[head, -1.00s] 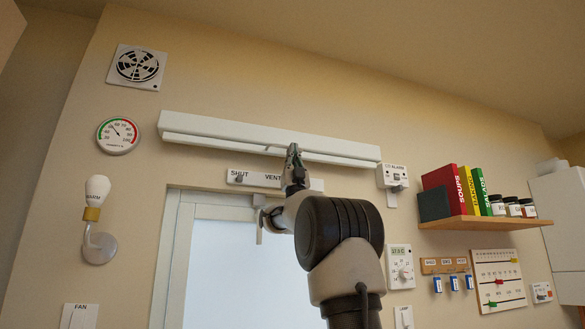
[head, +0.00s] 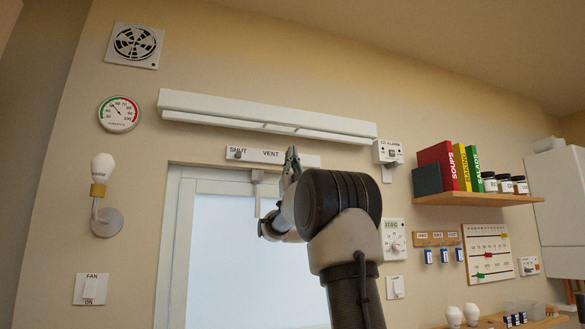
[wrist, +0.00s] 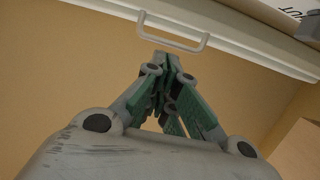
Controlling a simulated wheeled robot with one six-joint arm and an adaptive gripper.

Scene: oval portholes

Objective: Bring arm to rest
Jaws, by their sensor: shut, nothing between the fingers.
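My gripper (head: 291,152) is raised in front of the wall, just below the long white vent bar (head: 215,108) in the head view. Its dark green fingers are closed together and hold nothing. In the wrist view my gripper (wrist: 158,60) points toward a grey wire handle (wrist: 172,36) on the white bar. The fingertips appear just short of the handle, with nothing gripped. My arm bends up from the lower middle of the head view and hides part of the window.
A SHUT/VENT plate (head: 262,155) with a small knob lies behind the fingers, above a white-framed window (head: 225,260). A bulb lamp (head: 101,190) is at left.

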